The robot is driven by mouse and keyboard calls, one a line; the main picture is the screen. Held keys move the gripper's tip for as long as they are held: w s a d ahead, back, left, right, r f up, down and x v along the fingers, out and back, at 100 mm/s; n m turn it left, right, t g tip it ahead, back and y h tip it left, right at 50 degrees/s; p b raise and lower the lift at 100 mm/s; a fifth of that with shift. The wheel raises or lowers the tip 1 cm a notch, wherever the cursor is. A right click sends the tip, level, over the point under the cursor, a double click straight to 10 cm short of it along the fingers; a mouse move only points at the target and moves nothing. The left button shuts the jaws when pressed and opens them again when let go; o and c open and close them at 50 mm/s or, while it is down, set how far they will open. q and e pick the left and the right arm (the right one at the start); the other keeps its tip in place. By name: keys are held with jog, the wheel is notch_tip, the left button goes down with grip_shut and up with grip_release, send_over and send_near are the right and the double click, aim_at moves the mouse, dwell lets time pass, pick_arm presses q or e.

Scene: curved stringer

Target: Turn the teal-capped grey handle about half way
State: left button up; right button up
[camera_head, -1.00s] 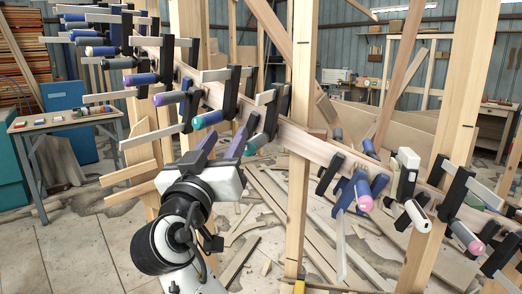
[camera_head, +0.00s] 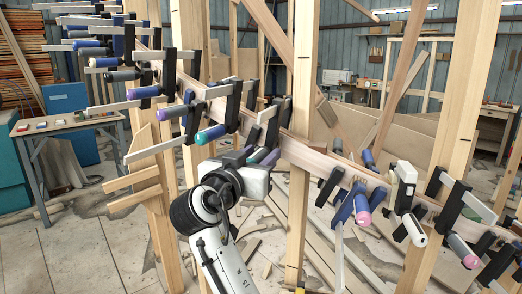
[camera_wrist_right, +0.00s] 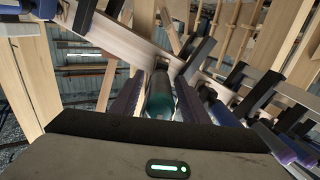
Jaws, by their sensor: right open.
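The teal-capped grey handle (camera_wrist_right: 159,98) stands between the fingers of my right gripper (camera_wrist_right: 160,82) in the right wrist view, its teal end toward the palm. The fingers are open, one on each side, with a narrow gap visible on the left; contact on the right is unclear. In the head view my right gripper (camera_head: 254,152) is up at the curved beam, and a bit of the teal handle (camera_head: 270,158) shows beside a finger. The rest of the handle is hidden behind the gripper. My left gripper is not in view.
Several clamps with blue, purple and pink-ended handles line the curved wooden beam (camera_head: 307,152), close on both sides. An upright post (camera_head: 298,215) stands to the right. A side table (camera_head: 62,125) is at left.

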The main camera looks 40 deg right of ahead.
jog(key=shift+w+d, duration=0.15)
jog(key=shift+d, duration=0.2)
grip_shut()
